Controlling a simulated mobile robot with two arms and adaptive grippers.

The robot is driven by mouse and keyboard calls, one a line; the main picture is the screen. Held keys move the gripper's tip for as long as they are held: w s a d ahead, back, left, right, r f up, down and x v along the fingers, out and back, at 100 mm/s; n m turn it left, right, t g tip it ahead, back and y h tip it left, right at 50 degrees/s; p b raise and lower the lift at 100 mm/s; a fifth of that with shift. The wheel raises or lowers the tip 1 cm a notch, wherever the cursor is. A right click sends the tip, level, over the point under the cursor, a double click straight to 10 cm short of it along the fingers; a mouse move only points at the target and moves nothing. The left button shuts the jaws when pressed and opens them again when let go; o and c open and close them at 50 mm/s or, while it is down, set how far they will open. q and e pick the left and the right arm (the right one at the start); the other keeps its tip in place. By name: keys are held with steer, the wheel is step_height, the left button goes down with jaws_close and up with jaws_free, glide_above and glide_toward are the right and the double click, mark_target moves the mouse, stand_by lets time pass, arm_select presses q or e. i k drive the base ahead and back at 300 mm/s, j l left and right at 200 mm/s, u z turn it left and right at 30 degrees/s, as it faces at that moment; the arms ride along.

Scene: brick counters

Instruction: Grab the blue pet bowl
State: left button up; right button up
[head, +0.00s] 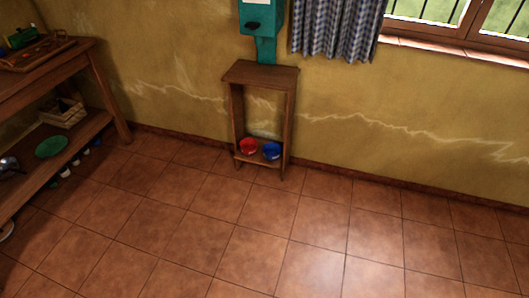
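The blue pet bowl (271,151) sits on the low bottom shelf of a small wooden stand (261,75) against the far wall. A red bowl (248,146) stands just left of it on the same shelf. Both bowls are small and far off in the head view. Neither of my grippers is in view.
A teal dispenser (262,22) is above the stand. A wooden shelf table (45,78) with a tray (37,52), a crate (62,113) and a green plate (51,147) stands at the left. The tiled floor (260,235) before the stand is clear. A curtained window is at the upper right.

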mark_target(272, 151)
steer(key=i+j+z, duration=0.2)
steer(key=i+j, duration=0.65)
steer(key=j, duration=0.1)
